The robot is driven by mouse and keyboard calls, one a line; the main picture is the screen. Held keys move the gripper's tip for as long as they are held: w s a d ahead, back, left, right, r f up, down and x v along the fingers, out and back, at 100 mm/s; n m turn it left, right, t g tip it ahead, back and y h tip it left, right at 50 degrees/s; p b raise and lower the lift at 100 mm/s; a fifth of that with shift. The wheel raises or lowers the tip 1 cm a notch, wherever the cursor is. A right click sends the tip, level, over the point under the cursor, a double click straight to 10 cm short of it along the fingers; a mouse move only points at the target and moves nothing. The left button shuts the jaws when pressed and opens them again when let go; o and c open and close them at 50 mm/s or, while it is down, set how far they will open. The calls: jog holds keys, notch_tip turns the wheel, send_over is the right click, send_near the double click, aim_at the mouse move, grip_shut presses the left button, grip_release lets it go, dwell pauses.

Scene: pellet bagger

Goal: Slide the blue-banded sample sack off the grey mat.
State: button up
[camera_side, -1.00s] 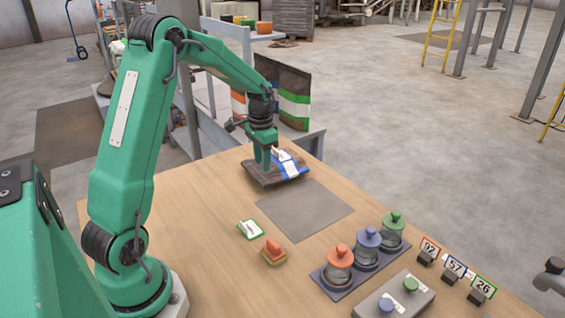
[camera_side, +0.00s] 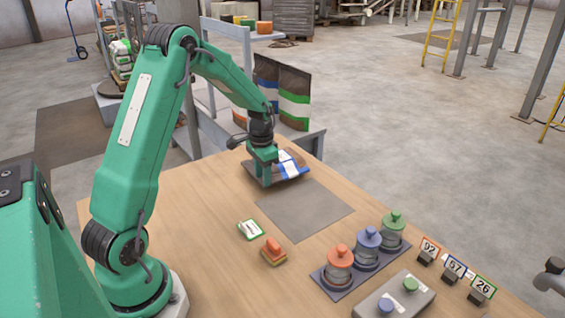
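The blue-banded sample sack (camera_side: 289,166) is brown with a white label area and a blue band. It lies flat on a dark, flat, low base near the far edge of the table, just behind the grey mat (camera_side: 305,211). The mat is bare, and the sack does not appear to rest on it. My gripper (camera_side: 264,178) points down at the left end of the sack, with its fingers low beside or over it. The fingers hide part of the sack. I cannot tell whether they touch it or how far apart they are.
Lidded jars (camera_side: 367,243) on a tray, a button box (camera_side: 395,300) and numbered cards (camera_side: 455,268) stand right. Larger sacks (camera_side: 294,95) stand behind the table.

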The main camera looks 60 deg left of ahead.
jog(key=shift+f, duration=1.25)
grip_shut()
jog(key=shift+s, duration=0.2)
jog(key=shift+s+a, duration=0.15)
jog(key=shift+s, duration=0.7)
jog(key=shift+o, duration=1.6)
grip_release()
